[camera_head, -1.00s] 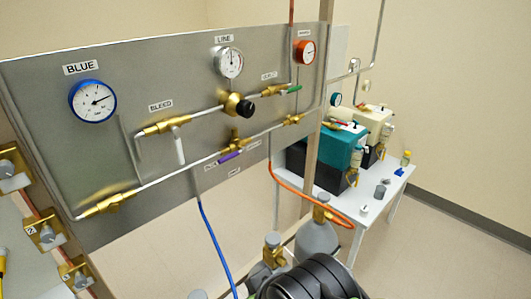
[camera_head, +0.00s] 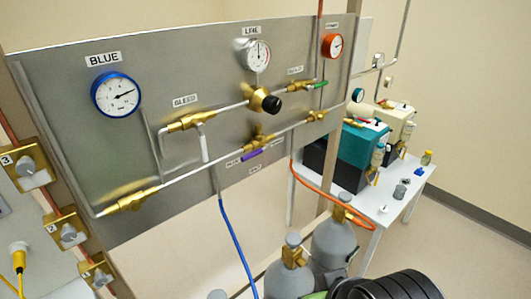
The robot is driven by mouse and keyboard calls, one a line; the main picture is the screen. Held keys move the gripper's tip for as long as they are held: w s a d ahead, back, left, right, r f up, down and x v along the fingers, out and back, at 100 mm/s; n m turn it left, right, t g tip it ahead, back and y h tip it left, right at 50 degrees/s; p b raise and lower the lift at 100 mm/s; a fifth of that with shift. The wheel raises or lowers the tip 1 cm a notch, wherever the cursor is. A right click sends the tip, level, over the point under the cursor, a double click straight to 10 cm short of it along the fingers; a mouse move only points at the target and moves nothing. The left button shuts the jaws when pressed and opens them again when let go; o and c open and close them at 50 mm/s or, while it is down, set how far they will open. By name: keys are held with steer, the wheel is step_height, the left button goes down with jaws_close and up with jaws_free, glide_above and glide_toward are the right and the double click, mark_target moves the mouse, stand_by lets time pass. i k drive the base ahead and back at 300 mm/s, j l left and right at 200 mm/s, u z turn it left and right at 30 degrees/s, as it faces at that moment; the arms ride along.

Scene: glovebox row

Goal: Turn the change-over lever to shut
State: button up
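The change-over lever (camera_head: 252,155) is a short purple handle below a brass valve body (camera_head: 258,139) on the lower pipe of the grey panel (camera_head: 100,150). It lies slanted along the pipe, its left end lower. Small labels sit around it, one at its left end (camera_head: 233,162) and one below (camera_head: 255,170); they are too small to read, so I cannot tell which setting it is at. My gripper is not in view.
The panel carries a blue gauge (camera_head: 116,95), a white line gauge (camera_head: 257,54), a red gauge (camera_head: 332,45), a black knob (camera_head: 271,103), a white bleed handle (camera_head: 204,145) and a green handle (camera_head: 320,85). Gas cylinders (camera_head: 335,240) and a blue hose (camera_head: 232,235) stand in front below.

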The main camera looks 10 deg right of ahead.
mark_target(267, 147)
steer(key=i+l+u, duration=0.1)
steer(key=l+u, duration=0.55)
steer(key=u, duration=0.25)
